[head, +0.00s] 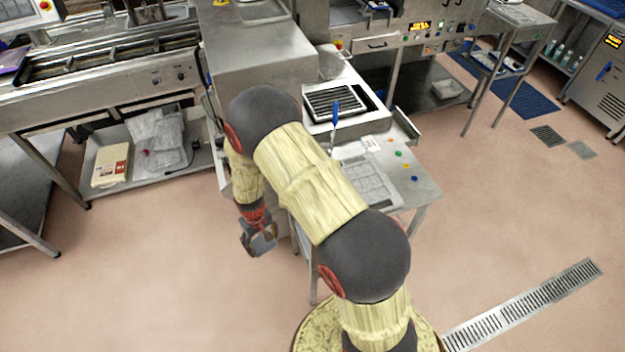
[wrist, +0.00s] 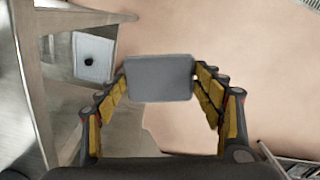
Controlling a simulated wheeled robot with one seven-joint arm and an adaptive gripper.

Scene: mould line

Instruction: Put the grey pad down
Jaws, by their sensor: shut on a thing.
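The grey pad (wrist: 160,78) is a flat, rounded rectangle held between the two fingers of my gripper (wrist: 160,88) in the wrist view. The fingers press on its left and right edges. In the head view my gripper (head: 262,240) hangs over the floor, left of the steel table and below the big steel cabinet. The pad is small and hard to make out there. In the wrist view the floor lies behind the pad, so it is held in the air, with no surface touching it.
A steel table (head: 420,190) with a moulded tray (head: 362,182) and small coloured dots stands right of my gripper, partly behind my arm. A steel cabinet (head: 262,50) stands behind. A low shelf (head: 200,158) with bags is at left. Open floor (head: 150,270) lies at lower left.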

